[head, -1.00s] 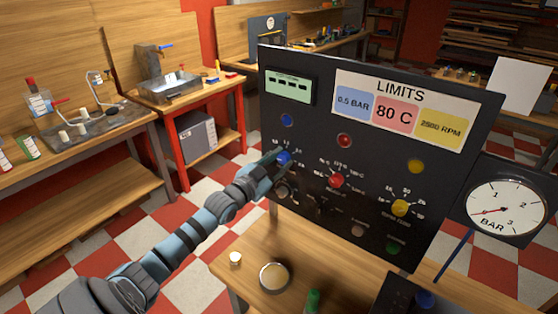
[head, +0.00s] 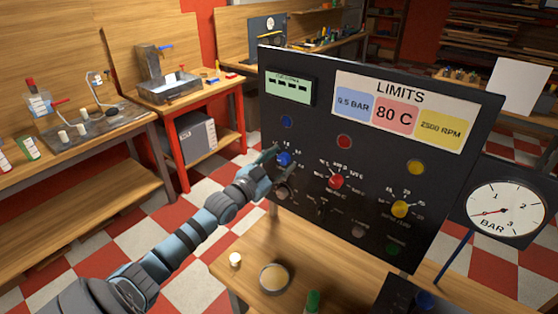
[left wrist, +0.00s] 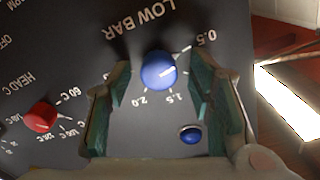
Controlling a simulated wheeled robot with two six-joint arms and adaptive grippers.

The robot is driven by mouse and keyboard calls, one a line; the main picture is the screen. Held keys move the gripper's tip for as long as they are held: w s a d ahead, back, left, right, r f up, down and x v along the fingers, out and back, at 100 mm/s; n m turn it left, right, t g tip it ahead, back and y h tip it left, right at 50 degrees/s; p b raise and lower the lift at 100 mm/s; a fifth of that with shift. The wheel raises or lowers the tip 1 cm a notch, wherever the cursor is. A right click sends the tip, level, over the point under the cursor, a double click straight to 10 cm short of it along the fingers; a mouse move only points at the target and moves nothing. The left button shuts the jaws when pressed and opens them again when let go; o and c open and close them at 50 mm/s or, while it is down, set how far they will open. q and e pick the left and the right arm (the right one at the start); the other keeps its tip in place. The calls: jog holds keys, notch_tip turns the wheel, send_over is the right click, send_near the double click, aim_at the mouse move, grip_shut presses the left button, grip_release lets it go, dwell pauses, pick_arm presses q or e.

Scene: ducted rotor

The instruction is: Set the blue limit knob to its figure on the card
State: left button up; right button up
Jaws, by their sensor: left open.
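The blue limit knob (head: 284,159) is on the left of the black panel. In the left wrist view the blue knob (left wrist: 158,71) sits between my open fingers, apart from both. Its white mark faces right, roughly toward the 0.5 side of the scale; the exact reading is unclear. Figures 0.5, 1.5 and 2.0 show; the stretch between 0.5 and 1.5 is partly hidden by a finger. My left gripper (head: 272,163) is open at the knob. The LIMITS card (head: 400,94) reads 0.5 BAR on blue, 80 C on red and 2500 RPM on yellow. My right gripper is not in view.
A red knob (head: 336,181) and a yellow knob (head: 400,209) are further right on the panel. A blue button or lamp (left wrist: 190,134) is near my fingers. A pressure gauge (head: 505,211) stands at the right. A round dish (head: 274,279) lies on the table below.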

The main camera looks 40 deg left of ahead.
aim_at(283, 127)
pick_arm(q)
notch_tip(283, 127, up, 10)
jog(key=shift+r, duration=0.1)
jog(key=shift+a, duration=0.1)
dwell(0.5)
